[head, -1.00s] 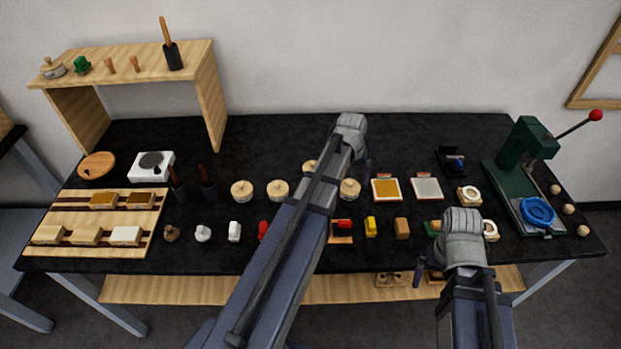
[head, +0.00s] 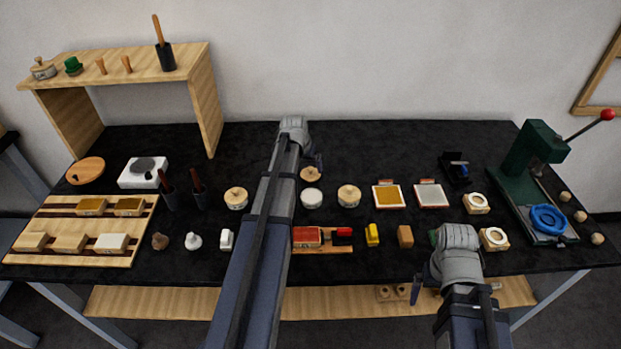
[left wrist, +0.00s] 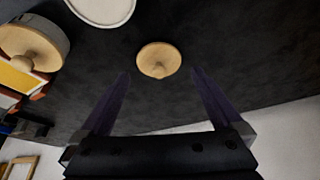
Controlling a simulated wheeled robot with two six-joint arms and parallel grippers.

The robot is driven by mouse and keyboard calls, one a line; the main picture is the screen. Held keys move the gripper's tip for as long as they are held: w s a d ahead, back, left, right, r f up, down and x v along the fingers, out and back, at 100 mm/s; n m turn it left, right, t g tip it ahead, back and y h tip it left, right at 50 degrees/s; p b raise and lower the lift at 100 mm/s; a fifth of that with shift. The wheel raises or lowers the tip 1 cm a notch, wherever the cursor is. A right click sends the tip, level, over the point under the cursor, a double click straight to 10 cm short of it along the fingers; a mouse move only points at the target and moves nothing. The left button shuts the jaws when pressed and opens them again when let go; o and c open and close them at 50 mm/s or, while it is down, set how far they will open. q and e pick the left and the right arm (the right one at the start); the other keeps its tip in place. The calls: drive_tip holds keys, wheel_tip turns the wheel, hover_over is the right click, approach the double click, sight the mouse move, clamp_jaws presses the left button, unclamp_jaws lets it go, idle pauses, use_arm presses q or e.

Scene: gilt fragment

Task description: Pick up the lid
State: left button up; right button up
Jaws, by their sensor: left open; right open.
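A round pale wooden lid (head: 312,174) with a small knob lies on the black table, just behind an open white jar (head: 312,198). In the left wrist view the lid (left wrist: 159,60) lies ahead, between and beyond the fingertips, with nothing touching it. The jar's white rim (left wrist: 100,12) shows at the top edge there. My left gripper (left wrist: 161,75) is open and empty; in the head view it is partly hidden by its own arm, close to the lid. My right gripper (head: 418,290) is open, low at the table's front edge, far from the lid.
Lidded jars stand at the right (head: 349,196) and left (head: 236,198) of the open jar. Framed square pads (head: 388,196), a green press (head: 535,150) and small blocks are to the right. A wooden shelf (head: 130,64) stands at the back left. Table behind the lid is clear.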

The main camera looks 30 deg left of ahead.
sight(310, 171)
use_arm(q)
drive_tip(key=shift+b+x, duration=2.35)
drive_tip(key=shift+x, duration=0.25)
drive_tip(key=shift+w+d+r, duration=0.1)
drive_tip(key=shift+w+r, duration=0.05)
drive_tip(key=shift+w, duration=0.05)
drive_tip(key=c, duration=1)
